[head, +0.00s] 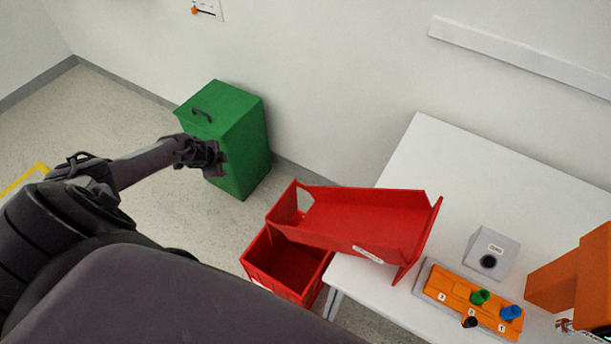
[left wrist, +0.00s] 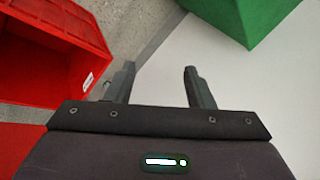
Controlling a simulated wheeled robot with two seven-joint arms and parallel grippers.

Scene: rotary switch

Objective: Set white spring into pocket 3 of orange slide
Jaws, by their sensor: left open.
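The orange slide (head: 455,290) lies on the white table at the lower right of the head view, on a grey base. Small number labels run along it. A green piece (head: 480,296) and a blue piece (head: 511,312) stand in it toward its right end. A black piece (head: 469,322) is at its front edge. Near the left-hand label no coloured piece shows. I cannot make out a white spring in either view. My left gripper (head: 214,160) is far left of the table, in front of the green bin. In the left wrist view its two fingers (left wrist: 158,82) are apart with nothing between them.
A red chute (head: 360,215) lies at the table's left end, above a red crate (head: 262,275). The green bin (head: 228,125) stands by the wall. A grey box with a dark round opening (head: 493,245) and an orange housing (head: 560,282) stand near the slide. The table's back is clear.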

